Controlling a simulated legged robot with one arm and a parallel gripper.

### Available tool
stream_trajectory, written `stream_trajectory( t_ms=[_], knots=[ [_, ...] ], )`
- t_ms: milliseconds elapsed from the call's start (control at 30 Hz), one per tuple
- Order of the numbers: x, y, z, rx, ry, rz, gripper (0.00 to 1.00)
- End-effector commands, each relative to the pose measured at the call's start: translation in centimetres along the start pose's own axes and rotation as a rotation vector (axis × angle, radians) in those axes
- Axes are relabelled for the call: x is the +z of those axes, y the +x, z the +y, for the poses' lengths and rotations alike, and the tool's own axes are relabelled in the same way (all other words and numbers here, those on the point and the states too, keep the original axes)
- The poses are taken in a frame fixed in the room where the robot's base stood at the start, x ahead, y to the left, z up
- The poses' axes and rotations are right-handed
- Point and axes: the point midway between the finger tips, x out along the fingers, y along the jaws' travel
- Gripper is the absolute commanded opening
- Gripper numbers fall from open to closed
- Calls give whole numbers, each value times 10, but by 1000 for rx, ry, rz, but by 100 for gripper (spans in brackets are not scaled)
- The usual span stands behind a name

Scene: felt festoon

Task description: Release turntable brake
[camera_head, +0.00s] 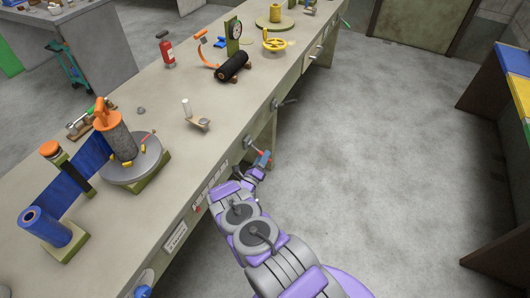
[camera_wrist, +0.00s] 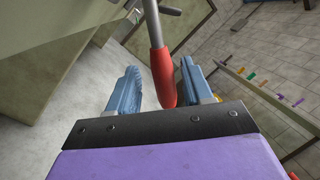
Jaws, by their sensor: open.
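The turntable (camera_head: 120,177), a grey disc on a green base, stands on the bench with a dark grey felt roll (camera_head: 122,143) upright on it and an orange piece on top. My gripper (camera_head: 262,160) is at the bench's front edge. In the wrist view its blue jaws (camera_wrist: 160,70) are open on either side of a red lever handle (camera_wrist: 162,75) on a metal rod. I cannot tell whether the jaws touch it. The red handle also shows small at the jaws in the head view (camera_head: 262,153). Whether this lever is the turntable brake is not clear.
The long bench (camera_head: 215,150) holds a blue roll (camera_head: 45,226), a black roll (camera_head: 233,66), a yellow handwheel (camera_head: 274,43) and a red extinguisher (camera_head: 167,53). Another dark lever (camera_head: 286,103) sticks out farther along its front. The floor to the right is clear.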

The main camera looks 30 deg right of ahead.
Motion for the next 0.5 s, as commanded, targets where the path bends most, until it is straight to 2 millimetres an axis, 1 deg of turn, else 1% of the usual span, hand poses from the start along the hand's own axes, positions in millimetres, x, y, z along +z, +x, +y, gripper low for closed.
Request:
stream_trajectory(
  t_ms=[367, 500],
  knots=[
    [0, -1, -2, 0, 0, 0, 49],
    [0, -1, -1, 0, -1, 0, 36]
  ],
)
